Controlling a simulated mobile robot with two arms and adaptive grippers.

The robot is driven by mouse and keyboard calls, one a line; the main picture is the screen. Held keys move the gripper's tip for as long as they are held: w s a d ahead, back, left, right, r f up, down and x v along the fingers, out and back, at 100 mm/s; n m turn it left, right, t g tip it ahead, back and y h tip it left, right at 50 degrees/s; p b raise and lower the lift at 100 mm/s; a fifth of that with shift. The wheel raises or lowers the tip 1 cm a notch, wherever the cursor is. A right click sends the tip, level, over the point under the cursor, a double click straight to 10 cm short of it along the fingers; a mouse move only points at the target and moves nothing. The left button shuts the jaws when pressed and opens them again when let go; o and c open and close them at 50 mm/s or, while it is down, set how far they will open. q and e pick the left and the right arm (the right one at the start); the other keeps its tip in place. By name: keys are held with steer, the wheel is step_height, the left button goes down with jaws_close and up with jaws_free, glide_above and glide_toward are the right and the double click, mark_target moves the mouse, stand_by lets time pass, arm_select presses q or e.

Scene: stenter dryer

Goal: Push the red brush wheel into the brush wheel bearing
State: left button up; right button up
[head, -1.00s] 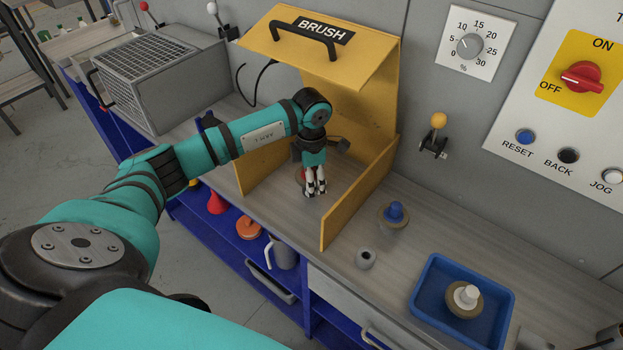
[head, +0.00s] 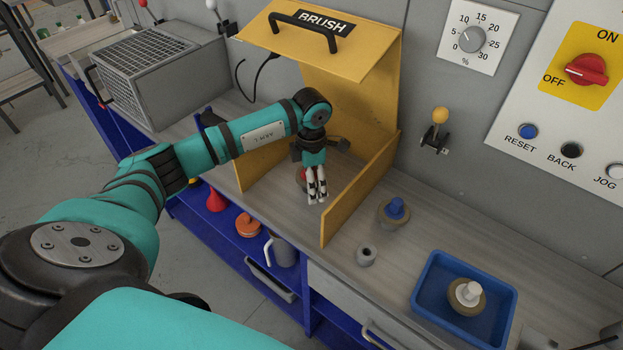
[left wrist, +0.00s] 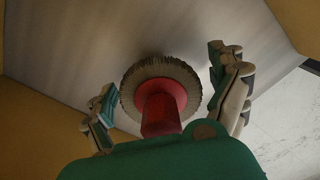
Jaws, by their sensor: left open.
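The red brush wheel (left wrist: 162,105) shows in the left wrist view with a red hub and a brown bristle rim. It lies between the two fingers of my left gripper (left wrist: 172,100), which are spread with a gap on each side of it. In the head view the red brush wheel (head: 301,176) is mostly hidden behind my left gripper (head: 317,198). Both are inside the yellow BRUSH housing (head: 365,195), whose lid is raised. The brush wheel bearing cannot be made out. My right gripper is not in view.
The housing's side panels stand close on both sides of my left gripper. To the right on the bench are a blue-hubbed brush wheel (head: 396,209), a small grey ring (head: 366,256) and a blue tray (head: 425,300) with a white-hubbed wheel (head: 467,293). A wire-mesh box (head: 160,75) stands left.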

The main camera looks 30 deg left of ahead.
arm_select(q)
step_height(320, 180, up, 8)
steer(key=shift+f, duration=0.25)
stand_by(0.4)
steer(key=shift+f, duration=0.1)
